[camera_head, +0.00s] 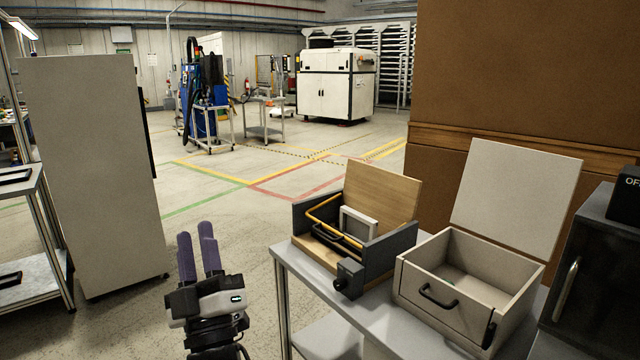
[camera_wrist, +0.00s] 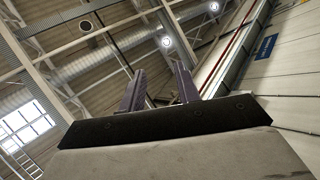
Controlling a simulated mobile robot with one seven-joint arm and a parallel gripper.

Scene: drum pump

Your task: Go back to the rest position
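My gripper (camera_head: 198,255) points upward in the head view, left of the table with the boxes and clear of it. Its two purple fingers stand a little apart with nothing between them. In the wrist view the two fingers (camera_wrist: 160,90) are spread, with a gap between them and only the ceiling beyond. My gripper touches nothing in either view.
A grey table (camera_head: 365,328) at right holds an open box with a wooden lid (camera_head: 382,195), an open beige box (camera_head: 430,290) and a dark cabinet (camera_head: 590,270). A tall grey panel (camera_head: 90,170) stands at left. The floor (camera_head: 215,195) behind my gripper is free.

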